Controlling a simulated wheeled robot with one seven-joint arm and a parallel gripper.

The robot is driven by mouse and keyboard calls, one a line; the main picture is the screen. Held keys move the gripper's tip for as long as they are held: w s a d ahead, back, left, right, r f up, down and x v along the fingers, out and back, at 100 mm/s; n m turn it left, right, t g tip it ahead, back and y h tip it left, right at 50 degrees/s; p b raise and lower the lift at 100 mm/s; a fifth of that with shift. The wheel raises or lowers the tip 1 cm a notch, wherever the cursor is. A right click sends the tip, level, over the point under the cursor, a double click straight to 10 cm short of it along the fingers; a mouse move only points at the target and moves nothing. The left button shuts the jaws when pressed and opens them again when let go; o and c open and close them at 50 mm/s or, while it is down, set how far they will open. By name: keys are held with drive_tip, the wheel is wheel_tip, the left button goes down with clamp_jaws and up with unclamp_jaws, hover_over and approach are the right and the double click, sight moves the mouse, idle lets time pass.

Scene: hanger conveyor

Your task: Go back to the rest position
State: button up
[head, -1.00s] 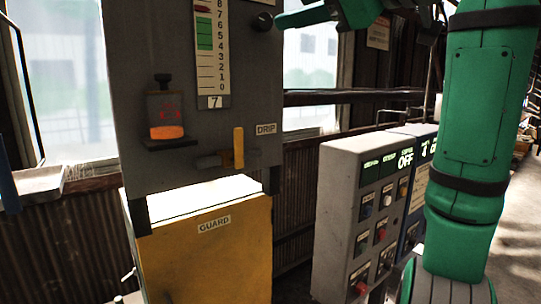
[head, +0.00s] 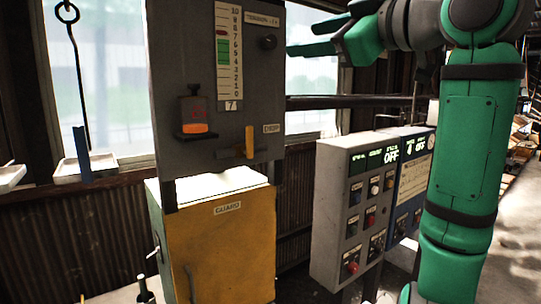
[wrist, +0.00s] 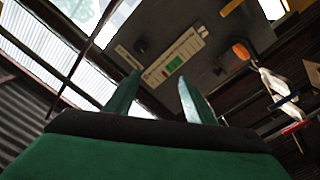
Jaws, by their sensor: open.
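My gripper (head: 318,38) is at the top of the head view, its green fingers pointing left, to the right of the grey panel's upper edge. It is apart from the panel and holds nothing. In the wrist view the two green fingers (wrist: 160,97) stand spread with a gap between them. The grey panel (head: 190,70) carries a level scale (head: 229,60), an orange lamp (head: 195,128), a dark knob (head: 268,42) and a yellow lever (head: 250,142) beside a DRIP label.
A yellow box marked GUARD (head: 225,250) stands below the panel. A grey button box (head: 330,200) and a blue-fronted box (head: 412,180) stand right of it. A hook (head: 68,12) hangs at upper left above a tray (head: 100,165). Windows are behind.

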drive_tip(key=w+d+f+m+t+h, duration=0.15)
drive_tip(key=w+f+m, duration=0.4)
drive_tip(key=f, duration=0.85)
drive_tip(key=w+d+f+m+t+h, duration=0.1)
drive_tip(key=w+d+f+m+t, duration=0.15)
drive_tip(key=w+f, duration=0.95)
drive_tip(key=s+a+f+m+h, duration=0.1)
drive_tip(key=s+f+m+h, duration=0.2)
drive_tip(key=f, duration=1.5)
drive_tip(key=s+a+f+m+h, duration=0.1)
drive_tip(key=s+f+m+h, duration=0.2)
drive_tip(key=f, duration=1.6)
drive_tip(key=s+a+f+m+g+h, duration=0.1)
drive_tip(key=s+a+f, duration=0.2)
drive_tip(key=s+f, duration=0.85)
drive_tip(key=s+a+f+m+g+h, duration=0.1)
drive_tip(key=s+a+f+m+h, duration=0.1)
drive_tip(key=s+f, duration=1)
drive_tip(key=s+a+r+n, duration=0.1)
drive_tip(key=s+a, duration=0.1)
drive_tip(key=s, duration=1.3)
drive_tip(key=s+a+r+n+g, duration=0.1)
drive_tip(key=s+a+r, duration=0.1)
drive_tip(key=s, duration=1.3)
drive_tip(key=shift+s+a+r+n+g+y, duration=0.2)
drive_tip(key=shift+s+a+n+g+y, duration=0.15)
drive_tip(key=shift+y, duration=0.1)
